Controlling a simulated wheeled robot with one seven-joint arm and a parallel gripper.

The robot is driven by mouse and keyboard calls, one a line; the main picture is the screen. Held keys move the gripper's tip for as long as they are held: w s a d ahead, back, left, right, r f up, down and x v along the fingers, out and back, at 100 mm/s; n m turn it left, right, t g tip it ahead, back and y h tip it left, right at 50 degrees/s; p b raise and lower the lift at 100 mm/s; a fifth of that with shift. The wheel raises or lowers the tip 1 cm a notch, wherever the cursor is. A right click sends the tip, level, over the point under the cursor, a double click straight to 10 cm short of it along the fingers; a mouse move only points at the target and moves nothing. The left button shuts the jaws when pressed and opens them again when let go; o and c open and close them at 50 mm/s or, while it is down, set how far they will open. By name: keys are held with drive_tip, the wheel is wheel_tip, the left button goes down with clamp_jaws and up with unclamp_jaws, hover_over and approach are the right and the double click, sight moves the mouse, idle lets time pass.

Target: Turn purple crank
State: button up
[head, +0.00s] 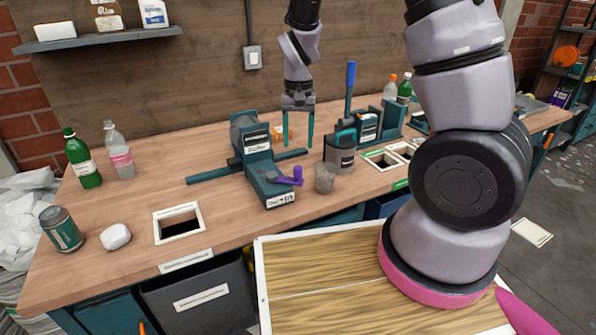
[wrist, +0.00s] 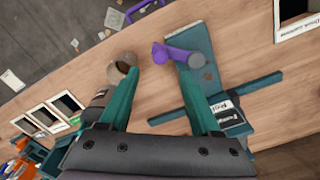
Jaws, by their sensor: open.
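The purple crank (head: 287,181) is on the front end of a teal machine (head: 262,172) with a grey drum at the back. Its arm lies sideways and a knob stands up at its end. The crank (wrist: 180,55) also shows in the wrist view, near the tip of the right finger; I cannot tell whether they touch. My gripper (head: 297,143) points down, open and empty, its fingers apart. In the head view it appears above the bench, behind and right of the crank. In the wrist view my gripper (wrist: 156,72) has the crank's knob just beyond the gap.
A grey cup-like object (head: 325,179) stands right of the crank; in the wrist view it overlaps the left finger's tip. A grey and teal canister (head: 340,152) stands behind it. Bottles, a can and labelled bench openings lie farther out.

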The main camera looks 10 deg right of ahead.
sight(298, 167)
wheel_tip(298, 167, down, 11)
drive_tip(key=shift+r, duration=0.2)
idle(0.3)
clamp_jaws()
idle(1.3)
